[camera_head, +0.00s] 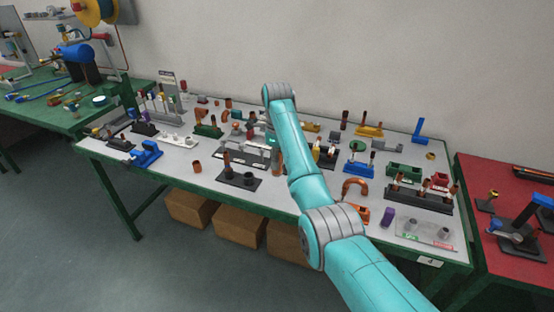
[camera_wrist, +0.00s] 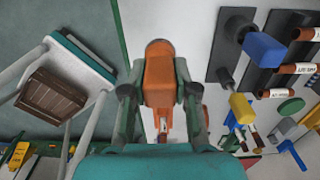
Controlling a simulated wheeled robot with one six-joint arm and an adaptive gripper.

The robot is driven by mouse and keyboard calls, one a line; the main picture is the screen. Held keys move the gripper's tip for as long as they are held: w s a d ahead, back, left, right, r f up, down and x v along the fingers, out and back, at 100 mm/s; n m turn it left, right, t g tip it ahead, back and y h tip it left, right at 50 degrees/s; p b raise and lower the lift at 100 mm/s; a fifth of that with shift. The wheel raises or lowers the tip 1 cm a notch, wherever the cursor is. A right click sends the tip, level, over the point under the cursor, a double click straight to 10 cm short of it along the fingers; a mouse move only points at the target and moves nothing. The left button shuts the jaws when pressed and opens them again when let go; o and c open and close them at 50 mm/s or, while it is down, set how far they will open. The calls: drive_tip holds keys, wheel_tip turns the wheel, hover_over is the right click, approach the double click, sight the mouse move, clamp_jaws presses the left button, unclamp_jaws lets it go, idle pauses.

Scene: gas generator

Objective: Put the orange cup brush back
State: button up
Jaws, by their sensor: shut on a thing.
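My gripper (camera_wrist: 159,92) is shut on an orange block-like thing with a rounded brownish end, which I take for the orange cup brush (camera_wrist: 160,72). It sits between the two dark fingers in the wrist view, over or close to the white tabletop; the gap below it cannot be judged. Another orange part shows lower between the fingers, and I cannot tell whether it belongs to the brush. In the head view my teal arm reaches over the middle of the workbench (camera_head: 290,197), and it hides the gripper and the held thing.
The bench is crowded with small stands and copper fittings. A black stand (camera_head: 240,180) with copper posts is left of my arm, a copper bend (camera_head: 355,187) right of it. A blue-handled part (camera_wrist: 265,49) and a yellow-handled part (camera_wrist: 241,108) are close right of my gripper. A wall stands behind.

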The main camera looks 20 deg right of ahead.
drive_tip(key=shift+f, duration=2.15)
drive_tip(key=shift+f, duration=2.75)
drive_tip(key=o, duration=1.1)
drive_tip(key=shift+c, duration=0.2)
wheel_tip(320, 180, up, 12)
drive_tip(key=shift+a, duration=0.1)
drive_tip(key=shift+s, duration=0.1)
